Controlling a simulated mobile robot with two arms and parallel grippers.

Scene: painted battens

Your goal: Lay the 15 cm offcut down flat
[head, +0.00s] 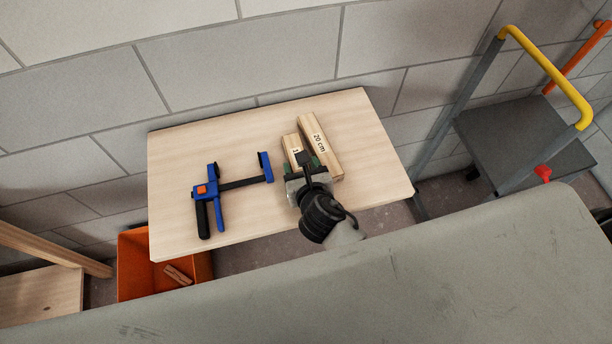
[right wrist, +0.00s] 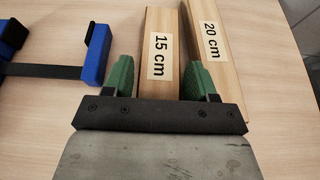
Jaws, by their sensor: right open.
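The 15 cm offcut (right wrist: 161,25) is a pale wooden batten with a "15 cm" label on its upper face. It appears to lie flat on the table, and in the head view the offcut (head: 291,142) is partly hidden by my right gripper (head: 303,166). In the right wrist view my right gripper (right wrist: 158,76) is open, its green fingers on either side of the offcut's near part. Thin gaps seem to show, but I cannot tell whether either finger touches. My left gripper is not in view.
A longer 20 cm batten (head: 321,143) lies close to the right of the offcut. A blue clamp (head: 213,190) lies on the left of the wooden table (head: 180,145). The table's right part is clear. An orange bin (head: 135,265) stands below on the floor.

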